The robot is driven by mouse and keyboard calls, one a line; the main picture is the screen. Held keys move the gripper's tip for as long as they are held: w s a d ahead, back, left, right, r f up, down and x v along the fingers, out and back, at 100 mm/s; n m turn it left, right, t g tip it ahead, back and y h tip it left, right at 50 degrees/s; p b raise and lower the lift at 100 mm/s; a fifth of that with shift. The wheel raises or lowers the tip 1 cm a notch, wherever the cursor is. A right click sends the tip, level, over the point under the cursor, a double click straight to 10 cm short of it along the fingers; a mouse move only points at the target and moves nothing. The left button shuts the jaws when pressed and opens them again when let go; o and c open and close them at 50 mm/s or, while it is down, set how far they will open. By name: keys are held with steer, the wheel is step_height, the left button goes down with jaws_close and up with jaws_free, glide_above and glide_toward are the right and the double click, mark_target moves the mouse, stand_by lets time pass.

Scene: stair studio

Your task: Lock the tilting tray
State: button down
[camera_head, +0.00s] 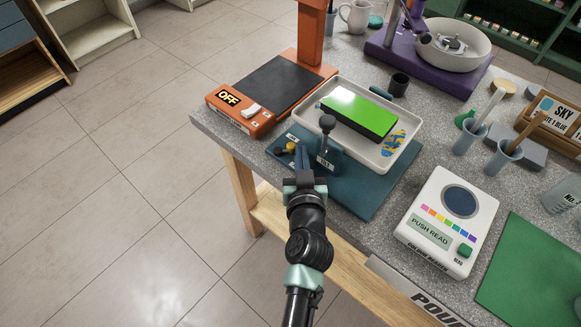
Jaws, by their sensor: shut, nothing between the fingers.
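The white tilting tray (397,152) sits on a dark teal base (350,192) near the table's front left edge. A green-topped dark block (357,111) and a yellow-and-blue patterned piece (396,140) lie in the tray. A lever with a round black knob (327,122) stands upright at the tray's near left side, on a labelled teal bracket. A small yellow knob (291,147) with a dark part beside it is at the base's left corner. My gripper (301,152) is shut and empty, between the yellow knob and the lever bracket. I cannot tell whether its tips touch either.
An orange device (247,127) with an OFF display stands at the left. A white colour reader (421,221) is at the right, beside a green mat (535,275). A purple-based bowl device (416,65) is behind. Cups (503,157) stand at the right. Floor at left is clear.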

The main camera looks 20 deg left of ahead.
steer(key=shift+w+b, duration=0.75)
steer(key=shift+b, duration=0.05)
stand_by(1.1)
steer(key=b+v, duration=0.1)
steer(key=v, duration=1.2)
steer(key=shift+d+f, duration=0.1)
steer(key=shift+d, duration=0.05)
